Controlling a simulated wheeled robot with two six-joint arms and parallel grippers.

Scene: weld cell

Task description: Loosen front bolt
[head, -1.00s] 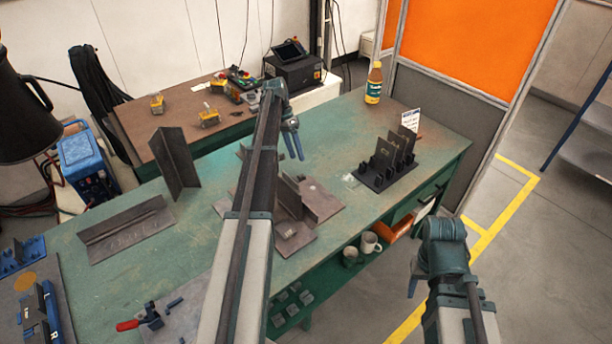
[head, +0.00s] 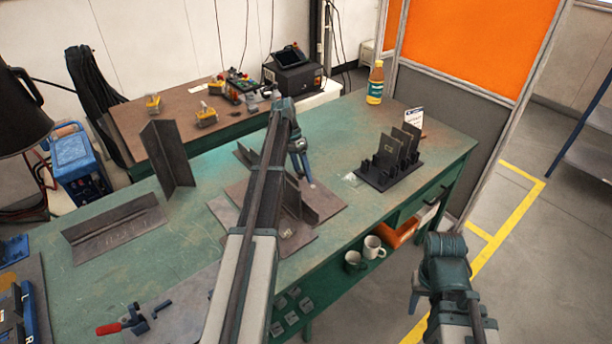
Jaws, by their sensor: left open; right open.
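The welding fixture, a dark base plate (head: 330,208) with upright steel plates, lies mid-table in the head view, partly hidden behind my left arm. My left gripper (head: 304,179) is open and points down over the plate's far right part. A small light spot lies by its fingertips; it is too small to tell whether it is a bolt or whether the fingers touch it. A small block (head: 286,233) sits at the plate's near side. I cannot make out the front bolt for certain. My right gripper (head: 413,303) hangs low, off the table's right front edge.
A black rack (head: 376,180) holding dark plates stands at right on the green table (head: 345,125). A bottle (head: 375,83) stands behind it. Angled steel pieces (head: 115,228) and a red-handled clamp (head: 110,328) lie left. Mugs (head: 373,247) sit on the shelf below.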

